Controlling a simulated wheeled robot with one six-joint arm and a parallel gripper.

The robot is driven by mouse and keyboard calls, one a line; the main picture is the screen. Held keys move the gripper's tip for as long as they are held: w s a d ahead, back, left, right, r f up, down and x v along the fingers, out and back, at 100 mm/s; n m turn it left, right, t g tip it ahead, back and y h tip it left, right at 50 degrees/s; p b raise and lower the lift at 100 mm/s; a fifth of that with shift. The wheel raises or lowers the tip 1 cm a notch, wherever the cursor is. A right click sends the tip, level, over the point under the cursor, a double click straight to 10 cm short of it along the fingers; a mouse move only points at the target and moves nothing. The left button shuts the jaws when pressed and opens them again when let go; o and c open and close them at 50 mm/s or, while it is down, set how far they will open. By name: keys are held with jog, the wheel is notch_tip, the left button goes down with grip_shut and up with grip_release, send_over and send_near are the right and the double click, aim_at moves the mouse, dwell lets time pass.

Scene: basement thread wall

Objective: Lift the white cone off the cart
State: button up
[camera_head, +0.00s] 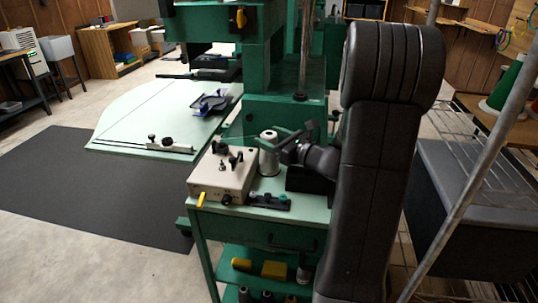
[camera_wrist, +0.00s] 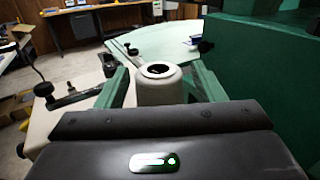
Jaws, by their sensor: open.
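The white cone (camera_head: 268,160) stands upright on the green cart (camera_head: 303,211), behind and right of a beige box. In the wrist view the cone (camera_wrist: 160,90) sits in the middle, its round top with a dark hole facing up. My gripper (camera_head: 283,141) is open at the cone's upper part, reaching in from the right. In the wrist view the green fingers of my gripper (camera_wrist: 161,83) stand on the left and right of the cone, with narrow gaps visible near its top. The cone's lower part is hidden by the gripper body in the wrist view.
The beige box (camera_head: 218,182) with black knobs stands left of the cone. A small dark tool (camera_head: 265,201) lies at the cart's front. A green machine (camera_head: 272,120) rises close behind, with a pale green table (camera_head: 140,125) to its left.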

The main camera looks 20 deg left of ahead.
jog(key=c, duration=1.3)
jog(key=shift+c, duration=0.2)
notch_tip(320, 180, up, 18)
jog(key=p, duration=0.4)
